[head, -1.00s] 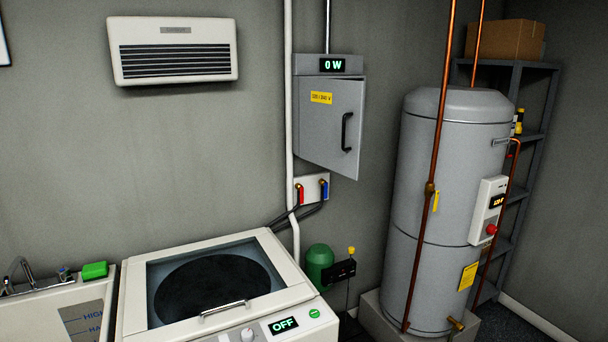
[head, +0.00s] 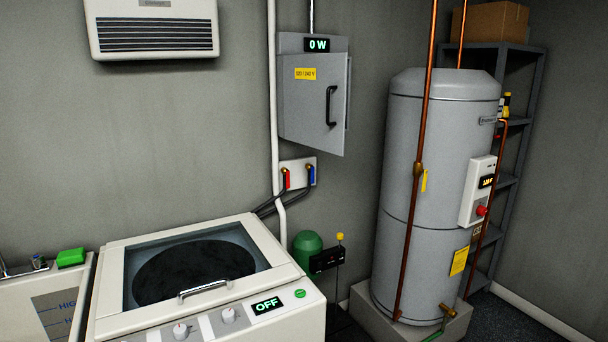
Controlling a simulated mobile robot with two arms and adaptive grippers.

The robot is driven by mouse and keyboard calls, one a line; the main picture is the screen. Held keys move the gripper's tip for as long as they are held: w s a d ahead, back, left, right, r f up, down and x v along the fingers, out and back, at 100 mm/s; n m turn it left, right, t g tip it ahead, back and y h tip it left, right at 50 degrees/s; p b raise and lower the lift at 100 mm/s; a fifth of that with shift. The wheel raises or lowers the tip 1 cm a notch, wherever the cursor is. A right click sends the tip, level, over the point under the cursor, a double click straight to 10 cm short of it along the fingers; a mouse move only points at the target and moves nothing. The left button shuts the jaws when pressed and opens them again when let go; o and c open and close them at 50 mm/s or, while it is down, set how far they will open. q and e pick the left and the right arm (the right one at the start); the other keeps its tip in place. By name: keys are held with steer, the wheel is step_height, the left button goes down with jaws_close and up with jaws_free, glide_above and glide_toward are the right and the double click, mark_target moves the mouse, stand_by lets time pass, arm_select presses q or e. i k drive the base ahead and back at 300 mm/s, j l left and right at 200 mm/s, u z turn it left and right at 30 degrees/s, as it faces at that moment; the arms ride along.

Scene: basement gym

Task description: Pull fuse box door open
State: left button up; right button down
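The grey fuse box (head: 291,45) hangs on the back wall, right of a white pipe, with a "0 W" display on top. Its grey door (head: 303,110) carries a yellow voltage label and a black vertical handle (head: 330,105) near its right edge. The door's lower edge slopes down to the right, so it appears slightly ajar, swung out from its left side. The inside of the box is hidden. Neither of my grippers shows in the head view, and nothing is touching the handle.
A white machine (head: 110,270) with a glass-topped lid and an "OFF" display stands below and left of the box. A grey water tank (head: 435,150) with copper pipes stands to the right. A valve panel (head: 299,166) and green cylinder (head: 307,243) are below the box.

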mark_target(314, 85)
steer(key=i+l+u, duration=0.1)
steer(key=i+l, duration=0.15)
steer(key=i+l+u, duration=0.1)
steer(key=l, duration=0.25)
steer(key=i+l+u, duration=0.15)
steer(key=i+l, duration=0.15)
steer(key=i+l+u, duration=0.1)
steer(key=l, duration=0.3)
steer(key=i+l+u, duration=0.1)
steer(key=i+l, duration=0.2)
steer(key=l, duration=0.1)
